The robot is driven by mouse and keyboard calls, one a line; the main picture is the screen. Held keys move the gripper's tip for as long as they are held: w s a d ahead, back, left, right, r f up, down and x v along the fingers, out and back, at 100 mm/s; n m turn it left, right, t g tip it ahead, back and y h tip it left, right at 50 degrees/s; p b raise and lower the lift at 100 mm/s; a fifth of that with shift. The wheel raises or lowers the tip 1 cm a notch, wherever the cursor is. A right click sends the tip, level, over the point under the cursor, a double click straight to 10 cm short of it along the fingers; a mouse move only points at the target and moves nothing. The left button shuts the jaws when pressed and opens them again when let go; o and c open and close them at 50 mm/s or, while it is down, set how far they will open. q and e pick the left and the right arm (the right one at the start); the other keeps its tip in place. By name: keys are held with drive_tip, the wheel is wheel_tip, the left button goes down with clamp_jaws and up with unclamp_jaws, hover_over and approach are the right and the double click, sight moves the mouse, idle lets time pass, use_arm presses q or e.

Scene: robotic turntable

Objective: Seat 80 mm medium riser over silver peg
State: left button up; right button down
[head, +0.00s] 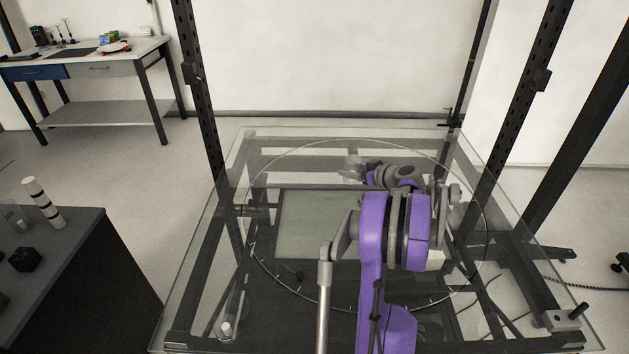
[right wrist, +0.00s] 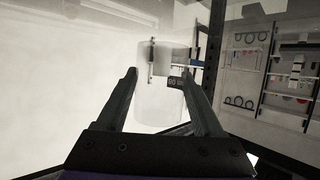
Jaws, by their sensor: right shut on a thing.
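My right gripper (head: 353,168) is above the glass tabletop, at the end of my purple arm; its jaws are small and partly unclear there. In the right wrist view its two dark fingers (right wrist: 159,76) are apart, shut on a pale, see-through, rounded block (right wrist: 158,108), apparently the riser. The block's outline is faint against the bright background. A small pale upright peg (head: 226,327) stands at the front left of the glass; I cannot tell whether it is the silver peg. My left gripper is not in view.
The glass tabletop (head: 190,300) carries a large ring (head: 262,185) and sits within dark upright posts (head: 203,110). A dark peg on a plate (head: 575,313) is at the front right. A dark cabinet (head: 95,270) at left bears a banded white cylinder (head: 42,200).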

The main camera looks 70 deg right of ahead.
drive_tip(key=shift+m+g+h, duration=0.3)
drive_tip(key=shift+m+h, duration=0.1)
drive_tip(key=shift+m, duration=0.1)
drive_tip(key=s+d, duration=0.1)
drive_tip(key=s, duration=0.1)
drive_tip(key=s+d, duration=0.1)
drive_tip(key=s, duration=0.1)
drive_tip(key=shift+d+r, duration=0.1)
drive_tip(key=shift+d, duration=0.3)
drive_tip(key=shift+f+b, duration=2.25)
drive_tip(key=shift+f, duration=0.65)
drive_tip(key=shift+f+b, duration=1.45)
drive_tip(key=shift+f, duration=0.5)
unclamp_jaws()
drive_tip(key=shift+a, duration=0.1)
